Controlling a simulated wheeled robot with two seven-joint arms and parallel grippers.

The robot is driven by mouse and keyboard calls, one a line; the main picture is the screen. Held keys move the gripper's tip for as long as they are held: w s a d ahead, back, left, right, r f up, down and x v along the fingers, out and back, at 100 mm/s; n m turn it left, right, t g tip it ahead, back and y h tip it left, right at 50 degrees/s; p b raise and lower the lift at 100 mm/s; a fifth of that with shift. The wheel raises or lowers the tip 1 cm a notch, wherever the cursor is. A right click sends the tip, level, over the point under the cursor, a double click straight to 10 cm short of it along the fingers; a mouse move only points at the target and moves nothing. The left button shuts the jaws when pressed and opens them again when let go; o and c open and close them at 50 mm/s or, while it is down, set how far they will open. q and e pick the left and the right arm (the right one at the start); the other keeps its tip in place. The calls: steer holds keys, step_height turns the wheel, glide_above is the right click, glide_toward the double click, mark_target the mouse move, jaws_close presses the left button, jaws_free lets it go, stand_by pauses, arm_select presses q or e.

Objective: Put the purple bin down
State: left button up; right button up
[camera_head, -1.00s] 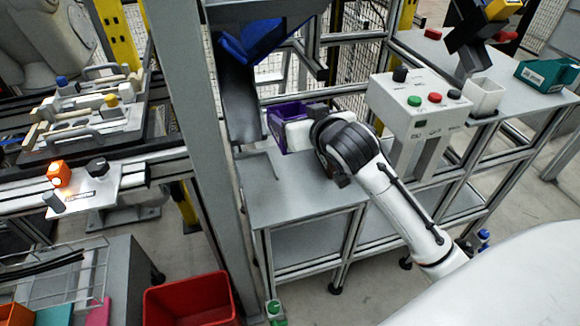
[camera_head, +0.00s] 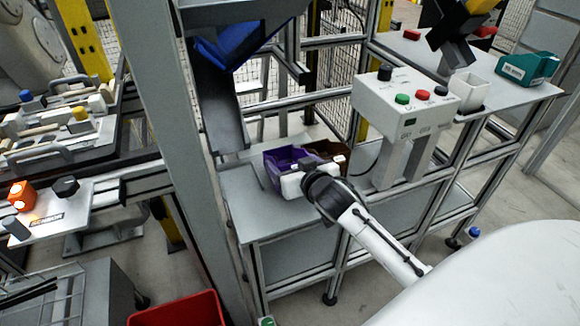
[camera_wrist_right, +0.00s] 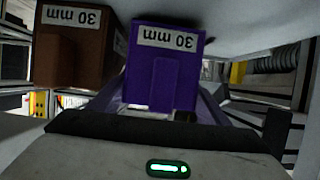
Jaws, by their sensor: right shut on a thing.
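The purple bin (camera_head: 284,158) is at the grey metal table (camera_head: 245,207) in the head view, near the lower end of the chute. In the right wrist view the purple bin (camera_wrist_right: 165,70) is straight ahead, its "30 mm" label upside down. My right gripper (camera_head: 300,178) is shut on the near side of the bin; its fingers are mostly hidden by the hand. Whether the bin touches the table cannot be told. My left gripper is not in view.
A brown bin (camera_head: 328,152) stands right beside the purple bin, also in the wrist view (camera_wrist_right: 75,50). A grey chute (camera_head: 215,110) rises behind left. A white button box (camera_head: 405,100) stands to the right. The table's front left is clear.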

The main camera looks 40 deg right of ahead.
steer(key=shift+f, duration=0.35)
steer(key=shift+f, duration=0.2)
steer(key=o, duration=0.8)
